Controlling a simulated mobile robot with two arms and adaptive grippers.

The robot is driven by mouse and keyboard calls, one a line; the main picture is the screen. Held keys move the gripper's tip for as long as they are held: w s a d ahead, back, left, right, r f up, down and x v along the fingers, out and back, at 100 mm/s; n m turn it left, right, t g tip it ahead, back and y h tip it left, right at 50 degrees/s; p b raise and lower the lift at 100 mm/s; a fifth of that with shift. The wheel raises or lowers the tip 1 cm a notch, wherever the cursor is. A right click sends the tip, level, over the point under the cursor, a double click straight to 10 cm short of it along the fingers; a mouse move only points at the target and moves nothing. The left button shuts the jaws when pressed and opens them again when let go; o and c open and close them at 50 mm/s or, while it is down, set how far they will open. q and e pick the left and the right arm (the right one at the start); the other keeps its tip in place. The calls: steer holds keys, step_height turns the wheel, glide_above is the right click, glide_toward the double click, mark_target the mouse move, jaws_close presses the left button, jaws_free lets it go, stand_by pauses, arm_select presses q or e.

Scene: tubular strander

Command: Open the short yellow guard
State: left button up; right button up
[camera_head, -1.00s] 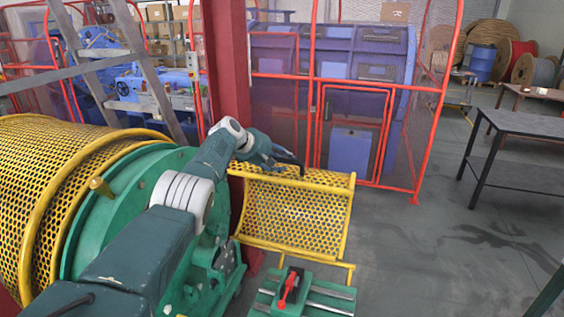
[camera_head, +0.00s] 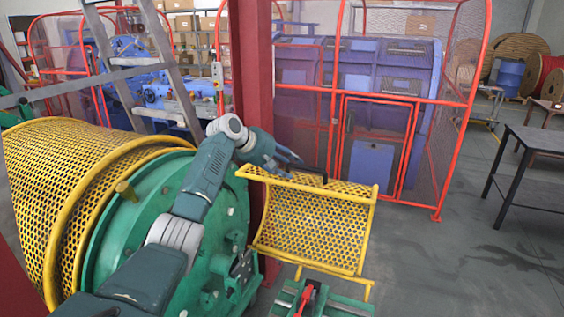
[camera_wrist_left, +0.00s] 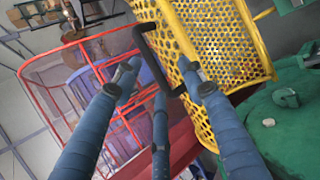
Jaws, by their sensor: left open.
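The short yellow guard (camera_head: 310,228) is a curved perforated panel in a yellow tube frame. It stands tilted in front of the red post, right of the green drum end. Its black bar handle (camera_head: 322,170) is at the top edge. My left gripper (camera_head: 288,162) is at this edge beside the handle. In the left wrist view the left gripper (camera_wrist_left: 160,78) is open, its blue fingers spread around the black handle (camera_wrist_left: 150,62); whether they touch it I cannot tell. The guard (camera_wrist_left: 215,45) fills the upper right there. My right gripper is not in view.
A long yellow mesh guard (camera_head: 55,185) and green drum end (camera_head: 150,215) stand left. The red post (camera_head: 250,100) rises behind my arm. A red-framed fence (camera_head: 385,100) stands behind the short guard. A red-handled green fixture (camera_head: 310,298) is below.

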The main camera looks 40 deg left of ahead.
arm_select(q)
steer(key=shift+v, duration=1.65)
steer(key=shift+d, duration=0.1)
